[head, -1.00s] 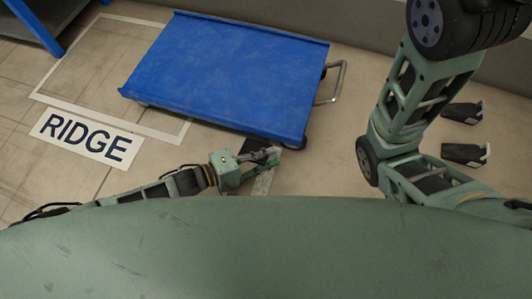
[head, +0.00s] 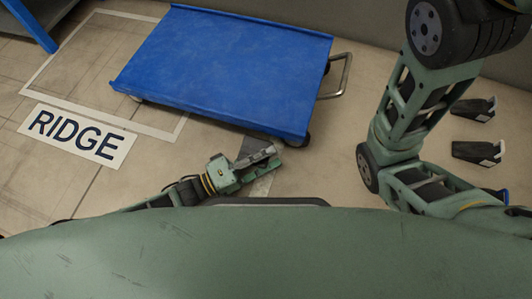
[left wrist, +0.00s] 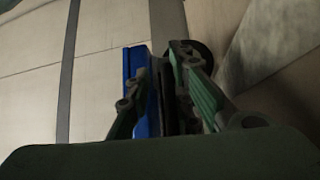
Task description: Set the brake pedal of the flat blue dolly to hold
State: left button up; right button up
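The flat blue dolly (head: 225,70) stands on the floor ahead, with its near right corner and a dark caster (head: 298,139) close to my left gripper. My left gripper (head: 270,160) is just short of that corner, low over the floor. Its two fingers are apart. In the left wrist view the left gripper (left wrist: 165,90) has a gap between its fingers, with a blue dolly edge (left wrist: 127,65) and a dark bar behind. A dark round wheel (left wrist: 204,53) shows past the right finger. I cannot make out the brake pedal for certain. My right gripper is not in view.
A floor sign reading RIDGE (head: 77,135) lies by a white-outlined floor area at left. A metal handle (head: 339,75) sticks out from the dolly's right side. Two black wedge-like objects (head: 473,108) lie on the floor at right. A blue frame (head: 32,25) stands far left.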

pick_arm(q)
jog(key=shift+o, duration=0.4)
jog(key=v, duration=1.2)
jog(key=shift+r, duration=0.1)
jog(key=shift+a, duration=0.1)
